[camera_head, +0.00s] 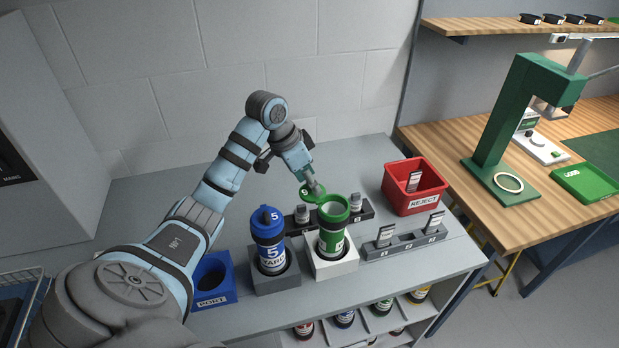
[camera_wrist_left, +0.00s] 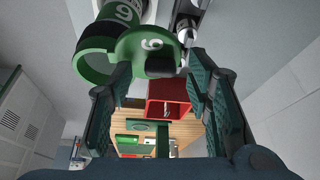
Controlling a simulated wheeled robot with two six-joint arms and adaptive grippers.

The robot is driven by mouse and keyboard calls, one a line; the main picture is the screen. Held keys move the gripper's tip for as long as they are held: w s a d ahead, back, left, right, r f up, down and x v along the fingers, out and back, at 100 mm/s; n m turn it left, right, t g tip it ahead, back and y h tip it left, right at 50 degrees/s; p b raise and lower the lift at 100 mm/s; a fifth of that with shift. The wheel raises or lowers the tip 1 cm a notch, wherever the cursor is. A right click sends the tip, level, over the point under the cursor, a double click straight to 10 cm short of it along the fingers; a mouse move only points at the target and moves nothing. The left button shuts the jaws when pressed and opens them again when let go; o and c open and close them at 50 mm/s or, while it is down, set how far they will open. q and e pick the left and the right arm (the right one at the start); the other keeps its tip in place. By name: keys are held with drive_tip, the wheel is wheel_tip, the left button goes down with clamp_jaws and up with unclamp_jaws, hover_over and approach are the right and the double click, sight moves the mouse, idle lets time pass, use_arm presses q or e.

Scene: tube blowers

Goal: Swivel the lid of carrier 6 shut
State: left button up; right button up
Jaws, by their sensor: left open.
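Carrier 6 (camera_head: 332,238) is a green and black tube standing upright in a white block (camera_head: 333,265). It also shows in the left wrist view (camera_wrist_left: 100,58), with its mouth open. Its green lid (camera_head: 311,193), marked 6, is swung out to the side of the mouth, toward the back left. The lid fills the upper middle of the left wrist view (camera_wrist_left: 152,45), with a dark tab on it. My left gripper (camera_head: 314,185) is at the lid. Its two fingers stand apart (camera_wrist_left: 165,85), one on each side below the lid. My right gripper is not in view.
A blue carrier 5 (camera_head: 268,238) with its lid on stands left of carrier 6. A blue bin (camera_head: 213,280) is farther left. Grey racks with tags (camera_head: 405,243) stand right and behind. A red reject bin (camera_head: 414,186) is at the back right. Clear grey tabletop lies at the back left.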

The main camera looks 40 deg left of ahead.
use_arm(q)
clamp_jaws()
